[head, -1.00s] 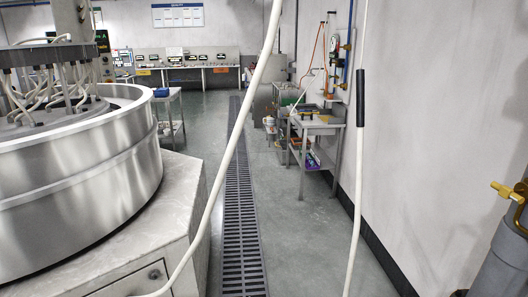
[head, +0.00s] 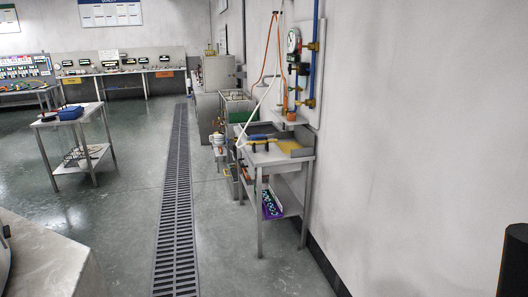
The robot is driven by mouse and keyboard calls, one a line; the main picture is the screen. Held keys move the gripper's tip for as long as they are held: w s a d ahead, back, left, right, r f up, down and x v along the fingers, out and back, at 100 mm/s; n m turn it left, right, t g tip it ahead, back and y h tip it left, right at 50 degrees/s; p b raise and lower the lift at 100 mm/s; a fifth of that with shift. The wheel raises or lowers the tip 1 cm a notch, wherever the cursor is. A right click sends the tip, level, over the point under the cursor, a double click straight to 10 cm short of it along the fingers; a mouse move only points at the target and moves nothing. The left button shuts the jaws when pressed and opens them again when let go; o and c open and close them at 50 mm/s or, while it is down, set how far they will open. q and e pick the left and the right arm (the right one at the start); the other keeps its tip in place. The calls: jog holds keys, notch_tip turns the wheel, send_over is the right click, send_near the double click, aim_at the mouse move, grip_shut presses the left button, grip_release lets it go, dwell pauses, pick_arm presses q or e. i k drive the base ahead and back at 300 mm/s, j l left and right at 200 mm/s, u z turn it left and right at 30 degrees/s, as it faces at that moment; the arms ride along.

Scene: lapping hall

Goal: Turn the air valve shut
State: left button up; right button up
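A blue pipe (head: 313,50) runs down the right wall above a metal work table. Brass fittings sit on it, an upper one (head: 303,69) and a lower one (head: 308,103). I cannot tell which is the air valve or how its handle stands. Neither of my grippers is in view.
The metal table (head: 308,155) stands against the right wall with a purple tray (head: 271,204) on its lower shelf. A floor drain grate (head: 177,190) runs down the aisle. A small cart (head: 88,112) stands left. A dark cylinder (head: 515,262) is at lower right.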

aim_at(300, 46)
jog(key=i+j+u, duration=0.25)
jog(key=i, duration=0.65)
jog(key=i+u, duration=0.25)
jog(key=i, duration=0.65)
jog(key=i+l+u, duration=0.25)
jog(key=i, duration=0.65)
jog(key=i+u, duration=0.45)
jog(key=i, duration=1.7)
jog(key=i+l+z, duration=0.2)
jog(key=i+z, duration=0.2)
jog(key=i, duration=0.2)
jog(key=i+z, duration=0.4)
jog(key=i, duration=0.2)
jog(key=i+j+z, duration=0.15)
jog(key=i+z, duration=0.25)
jog(key=i, duration=0.2)
jog(key=i+j+z, duration=0.4)
jog(key=i, duration=0.2)
jog(key=z, duration=2.75)
